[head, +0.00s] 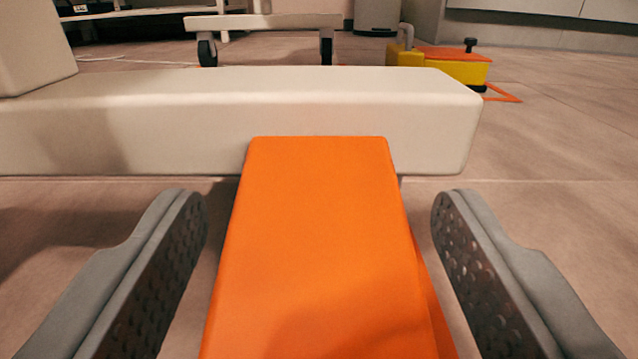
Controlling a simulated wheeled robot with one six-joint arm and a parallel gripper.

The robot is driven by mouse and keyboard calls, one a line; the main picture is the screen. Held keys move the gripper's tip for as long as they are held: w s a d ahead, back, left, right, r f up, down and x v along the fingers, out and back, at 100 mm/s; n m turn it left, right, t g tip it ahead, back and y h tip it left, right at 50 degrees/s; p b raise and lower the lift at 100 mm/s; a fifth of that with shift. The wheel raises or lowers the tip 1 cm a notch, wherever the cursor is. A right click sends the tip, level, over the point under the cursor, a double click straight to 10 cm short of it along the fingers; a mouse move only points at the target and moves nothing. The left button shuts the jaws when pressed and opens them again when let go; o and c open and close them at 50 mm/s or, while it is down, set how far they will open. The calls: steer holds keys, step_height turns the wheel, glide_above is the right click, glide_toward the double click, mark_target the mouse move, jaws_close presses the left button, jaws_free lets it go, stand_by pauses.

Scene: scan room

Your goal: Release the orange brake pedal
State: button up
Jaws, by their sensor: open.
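The orange brake pedal (315,240) is a flat, wide bar in the middle of the head view. It runs from the bottom edge up to a cream-coloured base beam (250,115). My gripper (318,205) is open, with one grey finger on each side of the pedal. Gaps show between the pedal and both fingers, so neither appears to touch it. The near end of the pedal is cut off by the bottom of the picture.
The cream beam lies across the view beyond the pedal. A yellow and orange wheeled unit (462,68) stands at the back right. A white frame with black casters (262,22) is behind the beam. Tiled floor (560,130) is clear at the right.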

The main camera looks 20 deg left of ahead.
steer(key=shift+w, duration=0.15)
steer(key=shift+c, duration=0.4)
steer(key=c, duration=1.3)
steer(key=shift+r, duration=0.1)
steer(key=g, duration=0.1)
steer(key=r+g+h, duration=0.1)
steer(key=shift+g, duration=0.4)
steer(key=shift+r+g+h, duration=0.2)
steer(key=shift+r+g, duration=0.05)
steer(key=shift+g, duration=0.4)
steer(key=shift+r+g+h, duration=0.2)
steer(key=shift+r+g, duration=0.05)
steer(key=shift+g, duration=0.4)
steer(key=o, duration=1.4)
